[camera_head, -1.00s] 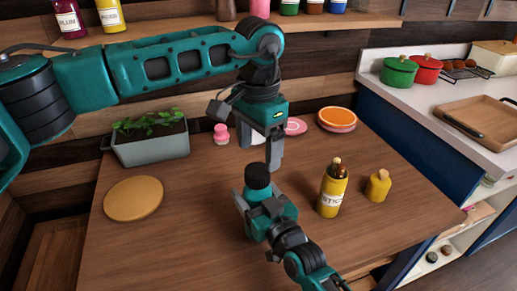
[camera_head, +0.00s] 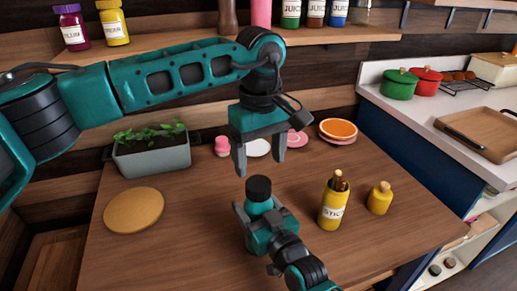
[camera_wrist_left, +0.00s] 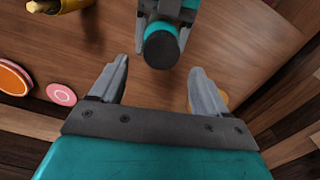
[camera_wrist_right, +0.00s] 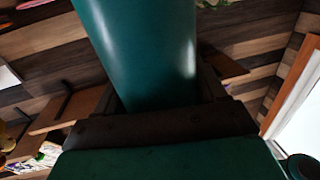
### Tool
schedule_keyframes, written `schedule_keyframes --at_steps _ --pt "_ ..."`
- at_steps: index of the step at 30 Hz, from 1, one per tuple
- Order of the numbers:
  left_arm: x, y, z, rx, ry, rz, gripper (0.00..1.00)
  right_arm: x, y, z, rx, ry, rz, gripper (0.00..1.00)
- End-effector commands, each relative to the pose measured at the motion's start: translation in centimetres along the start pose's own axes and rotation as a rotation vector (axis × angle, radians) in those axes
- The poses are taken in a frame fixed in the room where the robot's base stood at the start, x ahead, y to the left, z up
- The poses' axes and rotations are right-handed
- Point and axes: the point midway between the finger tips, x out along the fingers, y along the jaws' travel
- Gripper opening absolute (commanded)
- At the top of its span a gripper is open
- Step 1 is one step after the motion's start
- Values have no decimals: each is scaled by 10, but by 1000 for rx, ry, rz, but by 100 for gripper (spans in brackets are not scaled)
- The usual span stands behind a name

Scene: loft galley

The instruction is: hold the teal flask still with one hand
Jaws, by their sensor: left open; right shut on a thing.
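The teal flask (camera_head: 257,205) with a black cap (camera_head: 258,188) stands upright on the wooden table in the head view. My right gripper (camera_head: 262,212) is shut around its body from the front. The flask fills the middle of the right wrist view (camera_wrist_right: 145,50), between the fingers. My left gripper (camera_head: 261,165) is open and empty, pointing down just above and behind the cap. In the left wrist view the black cap (camera_wrist_left: 160,48) shows beyond and between the open fingers (camera_wrist_left: 160,85), apart from them.
A yellow labelled jar (camera_head: 332,205) and a small yellow bottle (camera_head: 379,198) stand right of the flask. A round wooden board (camera_head: 134,210) lies left, a planter (camera_head: 152,155) behind it. The front left table is clear.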

Motion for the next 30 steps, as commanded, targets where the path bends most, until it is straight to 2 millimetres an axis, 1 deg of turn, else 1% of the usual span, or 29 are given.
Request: schedule_keyframes --at_steps 3,24,30 --pt "-1 0 0 -223 -1 -1 76 0 0 1 0 -2 0 0" --pt "-9 -2 0 -1556 0 -2 76 0 0 1 0 -2 0 0" --pt "-10 -2 0 -1891 0 -1 76 0 0 1 0 -2 0 0"
